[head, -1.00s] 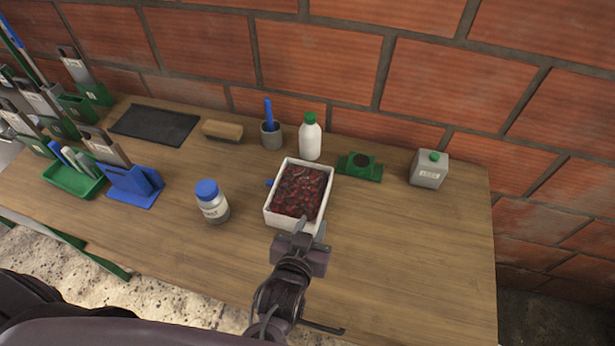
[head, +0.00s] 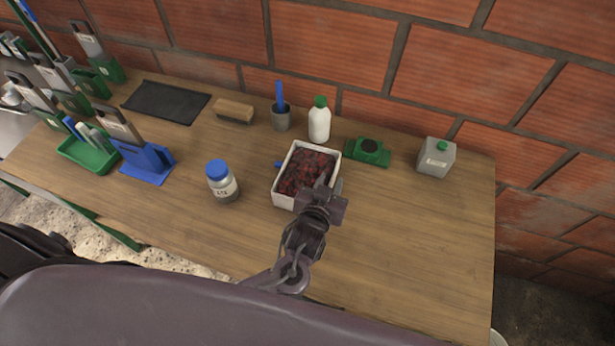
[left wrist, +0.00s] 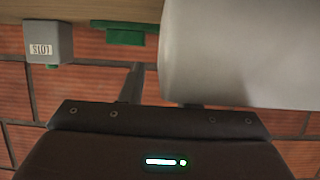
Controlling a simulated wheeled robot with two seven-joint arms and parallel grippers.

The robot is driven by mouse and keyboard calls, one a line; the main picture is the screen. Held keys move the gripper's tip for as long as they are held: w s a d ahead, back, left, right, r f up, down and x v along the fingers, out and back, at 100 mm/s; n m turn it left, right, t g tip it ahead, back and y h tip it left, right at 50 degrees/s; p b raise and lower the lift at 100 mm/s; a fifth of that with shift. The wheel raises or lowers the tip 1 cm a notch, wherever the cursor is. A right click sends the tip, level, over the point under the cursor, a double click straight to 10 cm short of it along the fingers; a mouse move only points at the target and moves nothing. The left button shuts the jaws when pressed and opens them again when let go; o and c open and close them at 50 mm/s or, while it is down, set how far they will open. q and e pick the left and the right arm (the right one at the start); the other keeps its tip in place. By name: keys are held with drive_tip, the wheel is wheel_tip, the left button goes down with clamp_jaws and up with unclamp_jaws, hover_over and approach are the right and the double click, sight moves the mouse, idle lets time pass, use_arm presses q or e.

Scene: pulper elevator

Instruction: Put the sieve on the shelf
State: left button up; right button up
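I cannot make out a sieve or a shelf for certain in either view. A white box-shaped tray (head: 282,200) filled with dark red fruit (head: 305,172) stands on the wooden table. My left gripper (head: 330,185) is at the tray's near right corner, its two fingers spread apart. One finger appears over the fruit side and the other outside the wall. In the left wrist view, a large pale surface (left wrist: 240,50), probably the tray, hides one finger; the other finger shows beside it with a gap. My right gripper is not in view.
Around the tray on the table (head: 420,240) are a blue-lidded jar (head: 222,182), a white bottle (head: 319,122), a green block (head: 368,152), a grey can (head: 436,158), a cup (head: 281,118) and a brush (head: 235,111). The right front table is clear. A brick wall stands behind.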

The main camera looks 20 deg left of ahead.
use_arm(q)
drive_tip(key=shift+c, duration=0.4)
clamp_jaws()
drive_tip(key=shift+r, duration=0.2)
